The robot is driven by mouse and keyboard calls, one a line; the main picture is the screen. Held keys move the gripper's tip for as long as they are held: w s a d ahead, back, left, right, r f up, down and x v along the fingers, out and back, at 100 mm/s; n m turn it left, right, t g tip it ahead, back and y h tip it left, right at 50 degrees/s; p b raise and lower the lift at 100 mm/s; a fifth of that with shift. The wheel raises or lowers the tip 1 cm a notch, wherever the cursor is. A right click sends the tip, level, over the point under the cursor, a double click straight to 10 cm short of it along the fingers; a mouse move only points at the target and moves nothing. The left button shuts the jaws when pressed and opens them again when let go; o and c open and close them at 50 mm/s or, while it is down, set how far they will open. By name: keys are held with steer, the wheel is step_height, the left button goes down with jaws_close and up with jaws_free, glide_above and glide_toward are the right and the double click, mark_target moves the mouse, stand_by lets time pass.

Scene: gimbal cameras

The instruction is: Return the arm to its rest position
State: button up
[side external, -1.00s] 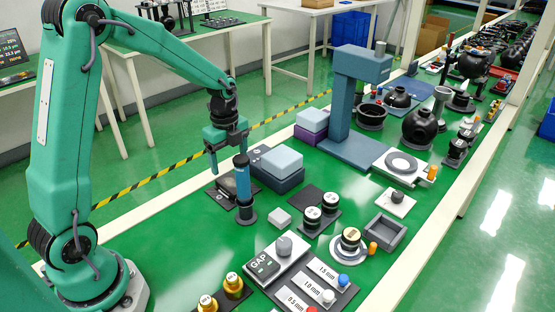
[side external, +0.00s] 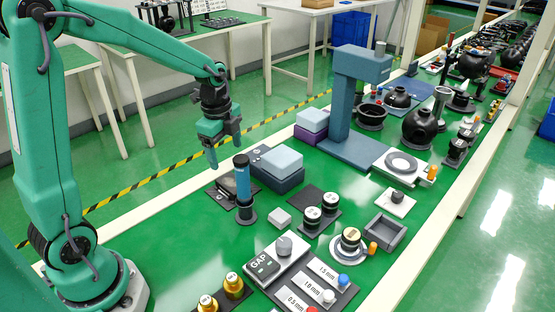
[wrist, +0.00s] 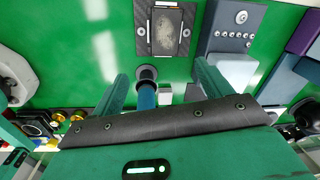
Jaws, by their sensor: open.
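My gripper (side external: 222,150) is open and empty, in the air above and to the left of a blue cylinder with a black top (side external: 243,180). The cylinder stands upright on a dark round base on the green table (side external: 180,255). In the wrist view the two green fingers of my gripper (wrist: 160,85) are spread apart, and the cylinder (wrist: 147,92) shows between them, its lower part hidden by the gripper body.
A dark plate fixture (side external: 222,192) and a blue-grey box (side external: 278,165) lie close by the cylinder. A tall blue-grey stand (side external: 345,110) rises farther back. Gold-topped parts (side external: 232,285) and a GAP block (side external: 265,265) sit at the front.

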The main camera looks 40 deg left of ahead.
steer(key=s+d+r+n+t, duration=0.2)
steer(key=s+d+r+n, duration=0.1)
steer(key=s+r+n, duration=0.2)
steer(key=s+d+r+n+t, duration=0.2)
steer(key=s+d+r+n, duration=0.2)
steer(key=s+n, duration=0.5)
steer(key=shift+s+r+n+t, duration=0.3)
steer(key=shift+s+r+n, duration=0.1)
steer(key=shift+s+r, duration=0.65)
